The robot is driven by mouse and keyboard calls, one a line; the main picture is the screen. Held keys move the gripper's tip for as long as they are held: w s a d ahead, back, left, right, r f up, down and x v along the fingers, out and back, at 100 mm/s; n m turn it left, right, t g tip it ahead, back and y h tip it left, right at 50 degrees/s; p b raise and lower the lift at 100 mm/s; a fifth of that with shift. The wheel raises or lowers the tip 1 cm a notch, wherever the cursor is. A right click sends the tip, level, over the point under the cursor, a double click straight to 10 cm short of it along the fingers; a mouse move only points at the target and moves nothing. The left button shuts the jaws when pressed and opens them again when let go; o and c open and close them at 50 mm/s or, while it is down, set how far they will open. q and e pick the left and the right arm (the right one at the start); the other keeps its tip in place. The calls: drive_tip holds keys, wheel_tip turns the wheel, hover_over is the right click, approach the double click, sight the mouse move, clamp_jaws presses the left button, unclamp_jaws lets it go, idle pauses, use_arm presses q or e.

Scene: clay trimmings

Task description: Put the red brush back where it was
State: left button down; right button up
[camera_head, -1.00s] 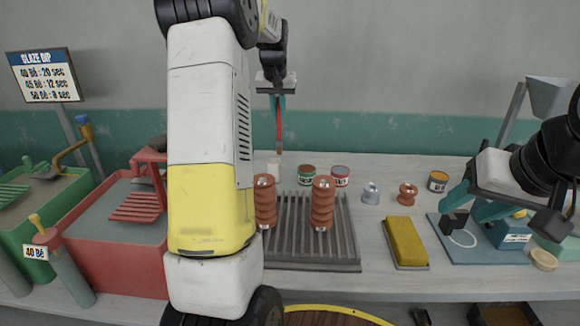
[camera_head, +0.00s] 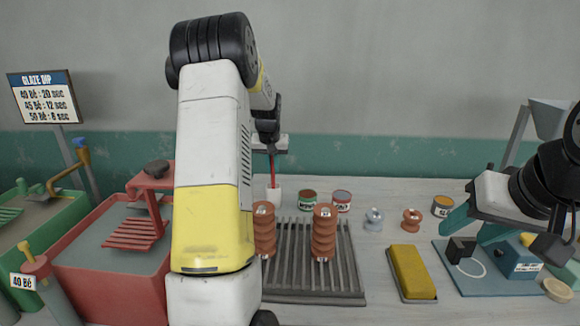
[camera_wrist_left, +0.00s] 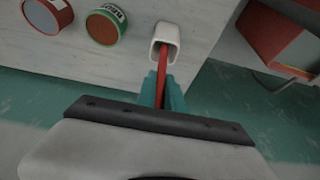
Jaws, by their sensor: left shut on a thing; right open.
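The red brush (camera_head: 271,169) is held upright by my left gripper (camera_head: 271,152), which is shut on its handle. The brush's lower end is inside a small white square cup (camera_head: 274,195) at the back of the table. In the left wrist view the red handle (camera_wrist_left: 163,84) runs from between the teal fingertips (camera_wrist_left: 162,90) into the mouth of the white cup (camera_wrist_left: 165,38). The brush's tip is hidden in the cup. My right gripper (camera_head: 500,225) is open over the blue mat at the right.
Green-labelled and red-labelled cans (camera_head: 308,199) (camera_head: 342,201) stand right of the cup. A slatted rack (camera_head: 290,265) with ribbed brown insulators (camera_head: 324,232) is in front. A red basin (camera_head: 100,270) stands left. A yellow sponge (camera_head: 411,270) and blue mat (camera_head: 470,275) lie right.

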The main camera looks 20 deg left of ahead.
use_arm(q)
drive_tip(key=c, duration=1.5)
unclamp_jaws()
drive_tip(key=shift+o, duration=0.2)
drive_tip(key=v, duration=1.2)
drive_tip(key=s+d+r, duration=0.4)
drive_tip(key=s+d, duration=0.2)
drive_tip(key=s, duration=0.2)
drive_tip(key=s+d+f+m+t+h, duration=0.1)
drive_tip(key=s+d, duration=0.5)
drive_tip(key=s, duration=0.6)
drive_tip(key=s+d+f+m+t+h, duration=0.1)
drive_tip(key=s+d, duration=0.5)
drive_tip(key=s, duration=0.6)
drive_tip(key=shift+f+m+h, duration=0.2)
drive_tip(key=shift+m+h, duration=0.4)
drive_tip(key=shift+m, duration=0.1)
drive_tip(key=shift+d, duration=0.1)
